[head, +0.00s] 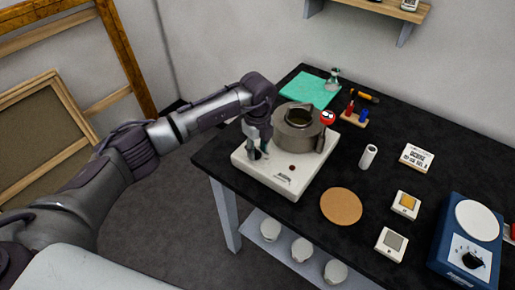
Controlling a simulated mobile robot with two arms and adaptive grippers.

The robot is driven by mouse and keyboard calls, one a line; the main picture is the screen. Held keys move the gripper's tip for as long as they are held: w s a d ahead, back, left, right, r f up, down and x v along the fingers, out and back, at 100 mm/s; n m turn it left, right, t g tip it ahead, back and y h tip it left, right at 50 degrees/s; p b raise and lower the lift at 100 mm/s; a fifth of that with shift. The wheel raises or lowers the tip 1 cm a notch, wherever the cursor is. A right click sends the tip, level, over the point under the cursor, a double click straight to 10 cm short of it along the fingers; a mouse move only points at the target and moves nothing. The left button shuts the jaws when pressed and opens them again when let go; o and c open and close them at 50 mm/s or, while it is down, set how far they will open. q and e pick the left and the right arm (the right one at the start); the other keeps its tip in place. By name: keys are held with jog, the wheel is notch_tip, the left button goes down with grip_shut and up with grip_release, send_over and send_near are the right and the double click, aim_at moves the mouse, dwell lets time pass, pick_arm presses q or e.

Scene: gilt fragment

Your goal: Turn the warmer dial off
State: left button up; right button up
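The warmer looks to be the white square unit (277,181), with a grey metal pot (298,136) on top and a small dark red spot (292,168) on its front part. My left gripper (257,153) points down over the unit's left front part, left of the pot. Its fingers are small and dark, so I cannot tell whether they are open, shut or touching anything. No dial on the white unit shows clearly; the gripper covers part of its top there. My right gripper is not in view.
A blue unit (448,248) with a white round plate (477,220) and black dial (472,258) stands at right. A red round piece (327,118) rises beside the pot. A cork disc (341,206) and white cylinder (368,156) lie nearby on the black table (395,123).

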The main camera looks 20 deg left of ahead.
aim_at(258, 152)
pick_arm(q)
notch_tip(258, 152, up, 12)
dwell(0.6)
